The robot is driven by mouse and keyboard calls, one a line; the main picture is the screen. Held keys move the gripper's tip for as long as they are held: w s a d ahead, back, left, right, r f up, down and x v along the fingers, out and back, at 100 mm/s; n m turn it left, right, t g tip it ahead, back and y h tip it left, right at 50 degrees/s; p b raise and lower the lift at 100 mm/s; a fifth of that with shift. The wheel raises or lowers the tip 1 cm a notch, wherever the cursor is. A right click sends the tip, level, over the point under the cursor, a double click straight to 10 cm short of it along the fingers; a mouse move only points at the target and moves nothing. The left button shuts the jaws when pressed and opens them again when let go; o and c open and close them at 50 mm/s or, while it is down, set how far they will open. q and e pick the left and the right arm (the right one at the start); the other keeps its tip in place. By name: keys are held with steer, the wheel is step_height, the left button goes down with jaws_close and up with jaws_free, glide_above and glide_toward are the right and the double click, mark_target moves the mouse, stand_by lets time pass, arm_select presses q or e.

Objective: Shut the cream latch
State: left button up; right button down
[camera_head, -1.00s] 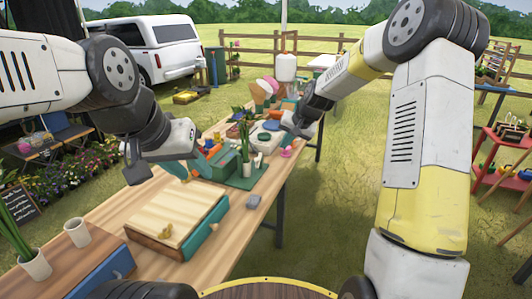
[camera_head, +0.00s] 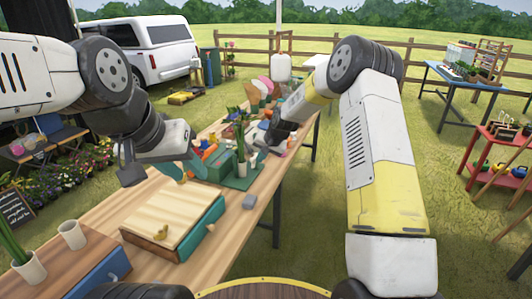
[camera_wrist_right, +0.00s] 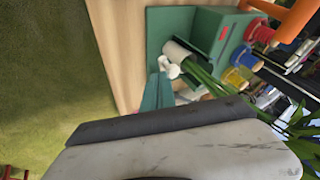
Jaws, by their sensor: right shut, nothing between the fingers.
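I cannot identify the cream latch for certain. A small yellowish fitting (camera_head: 161,232) lies on the lid of a pale wooden box (camera_head: 182,210) with a teal side, on the near table. In the right wrist view, a small off-white knobbed piece (camera_wrist_right: 169,68) shows just beyond my right gripper (camera_wrist_right: 160,82), whose teal fingers are together and empty. In the head view my right gripper (camera_head: 268,146) is low over the table's right edge, its tips hard to see.
A green box (camera_head: 215,167) and a potted plant (camera_head: 241,168) stand near my right gripper. The plant's white pot (camera_wrist_right: 180,53) shows in the wrist view. A grey block (camera_head: 249,202) lies at the table edge.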

mark_target(251, 160)
steer(key=shift+a, duration=0.1)
steer(key=a+m, duration=0.1)
steer(key=a, duration=0.2)
steer(key=shift+a+h, duration=0.2)
steer(key=shift+h, duration=0.2)
steer(key=shift+d, duration=0.15)
stand_by(0.4)
